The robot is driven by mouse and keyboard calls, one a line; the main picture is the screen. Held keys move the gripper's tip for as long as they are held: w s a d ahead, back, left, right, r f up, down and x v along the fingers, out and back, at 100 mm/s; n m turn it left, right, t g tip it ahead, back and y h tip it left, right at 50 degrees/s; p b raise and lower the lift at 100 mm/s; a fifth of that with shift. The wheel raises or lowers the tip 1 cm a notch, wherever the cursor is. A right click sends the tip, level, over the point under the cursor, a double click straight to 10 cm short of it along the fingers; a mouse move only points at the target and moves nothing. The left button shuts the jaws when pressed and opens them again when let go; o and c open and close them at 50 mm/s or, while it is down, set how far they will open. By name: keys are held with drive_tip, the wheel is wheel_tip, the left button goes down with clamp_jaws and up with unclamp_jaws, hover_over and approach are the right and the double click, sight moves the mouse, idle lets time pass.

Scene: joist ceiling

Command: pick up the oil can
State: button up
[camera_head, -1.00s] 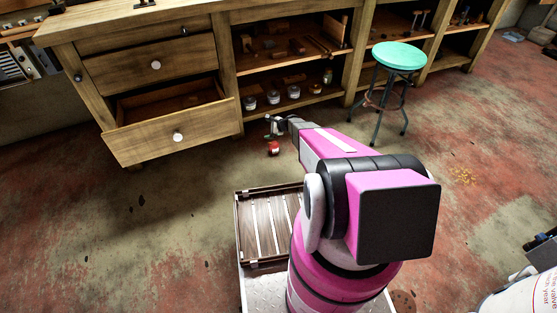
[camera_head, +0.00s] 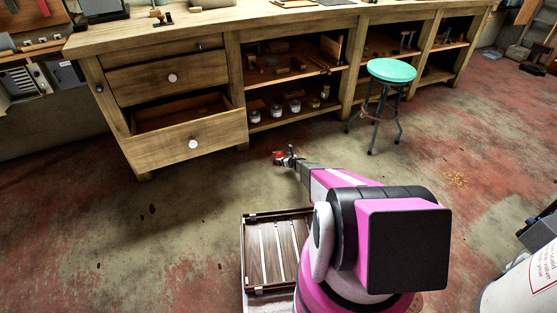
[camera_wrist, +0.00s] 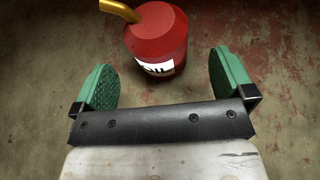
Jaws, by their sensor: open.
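The red oil can (camera_wrist: 158,38) stands on the floor in the wrist view, with a white label and a brass-coloured spout at its upper left. In the head view the oil can (camera_head: 278,157) is a small red shape, partly hidden by my gripper (camera_head: 289,158). In the wrist view my gripper (camera_wrist: 164,80) is open, its two green pads spread apart. The can is ahead of the pads, roughly centred between them, and I see no contact.
A wooden workbench (camera_head: 190,145) stands behind, with a lower drawer (camera_head: 193,142) pulled out and jars on a shelf. A stool (camera_head: 391,71) with a green seat stands right. A slatted wooden tray (camera_head: 247,255) sits beside my arm. The floor around the can is clear.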

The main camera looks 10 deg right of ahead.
sight(281, 158)
drive_tip(key=shift+x, duration=2.7)
drive_tip(key=shift+r, duration=0.15)
drive_tip(key=c, duration=1.1)
